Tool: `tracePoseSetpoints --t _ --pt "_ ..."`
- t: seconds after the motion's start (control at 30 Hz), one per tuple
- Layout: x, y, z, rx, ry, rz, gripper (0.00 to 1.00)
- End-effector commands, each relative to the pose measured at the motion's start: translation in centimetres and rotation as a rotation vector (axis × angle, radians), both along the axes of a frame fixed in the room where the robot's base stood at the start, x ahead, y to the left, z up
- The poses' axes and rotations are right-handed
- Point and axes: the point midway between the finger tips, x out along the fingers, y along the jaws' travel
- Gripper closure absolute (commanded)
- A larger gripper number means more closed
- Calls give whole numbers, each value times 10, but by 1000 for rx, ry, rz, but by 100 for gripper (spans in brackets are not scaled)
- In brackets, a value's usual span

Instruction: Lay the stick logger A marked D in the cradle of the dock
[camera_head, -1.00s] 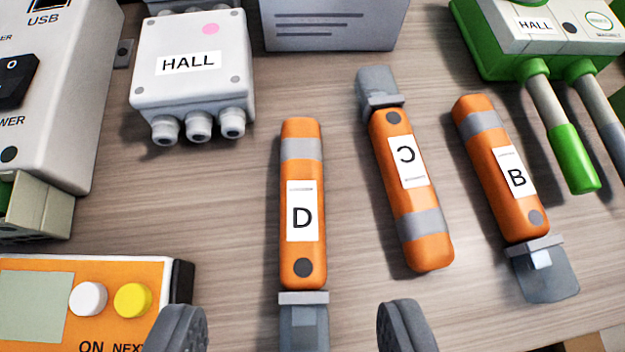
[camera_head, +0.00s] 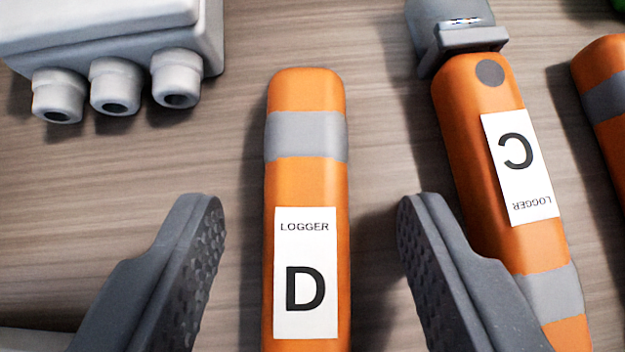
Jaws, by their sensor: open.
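The orange stick logger marked D (camera_head: 307,182) lies on the table in the middle of the view, pointing away from me. It has a grey band near its far end and a white label. Its near end is cut off by the lower edge. My gripper (camera_head: 310,215) is open, with one finger on each side of the logger and a gap on both sides. The right finger overlaps part of the logger marked C in the picture. The dock's cradle cannot be made out in this view.
The logger marked C (camera_head: 485,115) lies close on the right, its grey cap at the far end. Another orange logger (camera_head: 605,75) shows at the right edge. A grey box with several cable glands (camera_head: 115,30) stands at the upper left. Bare wood lies left of logger D.

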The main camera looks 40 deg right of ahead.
Motion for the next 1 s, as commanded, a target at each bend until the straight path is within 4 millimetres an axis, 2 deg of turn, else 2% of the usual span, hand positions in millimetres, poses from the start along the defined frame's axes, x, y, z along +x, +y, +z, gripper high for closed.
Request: tracePoseSetpoints --t 0.23,0.27,0.4,0.43,0.77,1.0 --pt "1 0 0 1 0 1 53" --pt "1 0 0 1 0 1 58" --pt "1 0 0 1 0 1 97" --pt "1 0 0 1 0 1 100" --pt "1 1 2 -1 -1 1 100" --pt "1 1 18 0 -3 1 100"
